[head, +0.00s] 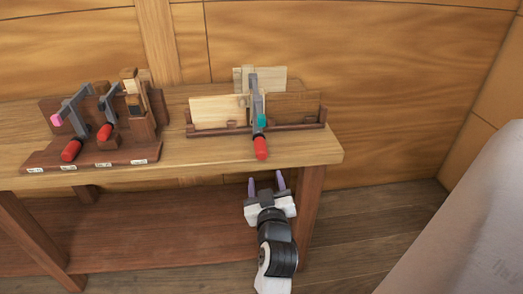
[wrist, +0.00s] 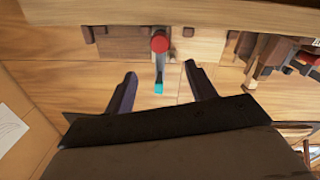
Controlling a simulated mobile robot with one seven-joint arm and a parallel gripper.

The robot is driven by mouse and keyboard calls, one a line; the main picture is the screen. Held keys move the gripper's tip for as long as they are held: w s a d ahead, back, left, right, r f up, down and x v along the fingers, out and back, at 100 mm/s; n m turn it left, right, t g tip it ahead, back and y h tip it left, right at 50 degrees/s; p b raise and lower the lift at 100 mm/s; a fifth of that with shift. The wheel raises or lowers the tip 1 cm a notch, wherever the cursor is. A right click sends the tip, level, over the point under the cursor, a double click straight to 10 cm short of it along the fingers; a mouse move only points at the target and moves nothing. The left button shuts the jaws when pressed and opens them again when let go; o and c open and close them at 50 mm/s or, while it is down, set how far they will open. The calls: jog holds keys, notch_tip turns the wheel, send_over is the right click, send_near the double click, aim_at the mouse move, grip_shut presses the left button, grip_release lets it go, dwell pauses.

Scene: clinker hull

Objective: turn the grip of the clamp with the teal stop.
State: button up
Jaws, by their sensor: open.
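The clamp with the teal stop (head: 262,120) is set on a wooden holder near the bench's right end, with its red grip (head: 261,148) hanging at the front edge. In the wrist view the red grip (wrist: 159,41) is seen nearly end-on, with the teal stop (wrist: 158,88) beyond it. My gripper (head: 267,184) is open and empty, below and in front of the bench edge, close under the red grip. In the wrist view its two dark fingers (wrist: 162,84) stand wide apart on either side of the clamp's line, touching nothing.
A rack at the left of the bench (head: 174,165) holds two other clamps with red grips, one with a pink stop (head: 56,120). Boards (head: 218,111) stand behind the teal-stop clamp. A lower shelf (head: 150,235) lies under the bench. A pale grey rounded surface (head: 470,220) fills the right foreground.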

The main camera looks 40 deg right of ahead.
aim_at(263, 155)
jog(key=p+x, duration=0.4)
jog(key=x, duration=0.9)
jog(key=shift+w+d, duration=0.2)
jog(key=shift+w, duration=0.1)
jog(key=c, duration=1)
jog(key=shift+m+t+y+b, duration=0.3)
jog(key=shift+m+y+b, duration=0.25)
jog(key=shift+m, duration=1.65)
